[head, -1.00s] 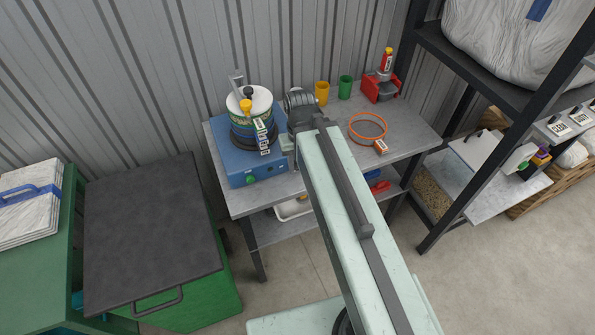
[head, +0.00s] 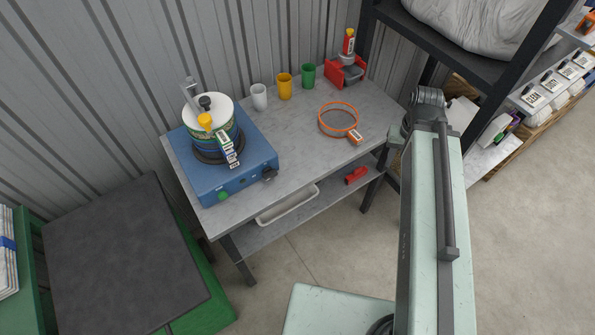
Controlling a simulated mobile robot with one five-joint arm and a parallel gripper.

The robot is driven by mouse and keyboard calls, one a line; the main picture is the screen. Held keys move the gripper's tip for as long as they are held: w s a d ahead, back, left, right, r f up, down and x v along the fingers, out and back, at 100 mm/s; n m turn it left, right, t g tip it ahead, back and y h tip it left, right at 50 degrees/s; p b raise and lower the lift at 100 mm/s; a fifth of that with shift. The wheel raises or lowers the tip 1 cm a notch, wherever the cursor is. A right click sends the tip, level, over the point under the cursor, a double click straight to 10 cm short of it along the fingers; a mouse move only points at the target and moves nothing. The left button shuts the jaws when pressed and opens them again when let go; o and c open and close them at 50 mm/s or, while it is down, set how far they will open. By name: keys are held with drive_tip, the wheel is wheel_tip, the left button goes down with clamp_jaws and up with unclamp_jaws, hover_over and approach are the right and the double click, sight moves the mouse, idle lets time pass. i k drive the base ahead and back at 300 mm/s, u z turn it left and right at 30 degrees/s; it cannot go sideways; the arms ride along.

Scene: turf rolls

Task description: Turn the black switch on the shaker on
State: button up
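The shaker (head: 205,178) is a blue box on the left part of the grey table. A stack of round sieves (head: 215,138) with a white lid stands on it. The black switch (head: 269,173) is at the right end of the shaker's front face; its exact position is too small to read. A green button (head: 223,196) is at the left end of the same face. My arm rises at the right of the picture, clear of the shaker. My gripper does not show; my own arm links hide the arm's end or it is out of sight.
On the table (head: 300,150) are white (head: 259,97), yellow (head: 285,87) and green (head: 308,76) cups, an orange-rimmed sieve (head: 340,119) and a red holder (head: 346,72). A white tray (head: 288,204) and a red tool (head: 357,175) lie on the lower shelf. A dark-lidded green bin (head: 125,255) stands left.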

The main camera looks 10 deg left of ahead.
sight(269, 173)
drive_tip(key=z, duration=0.15)
drive_tip(key=k, duration=2.05)
drive_tip(key=u, duration=1.6)
drive_tip(key=i, duration=1)
drive_tip(key=z, duration=0.1)
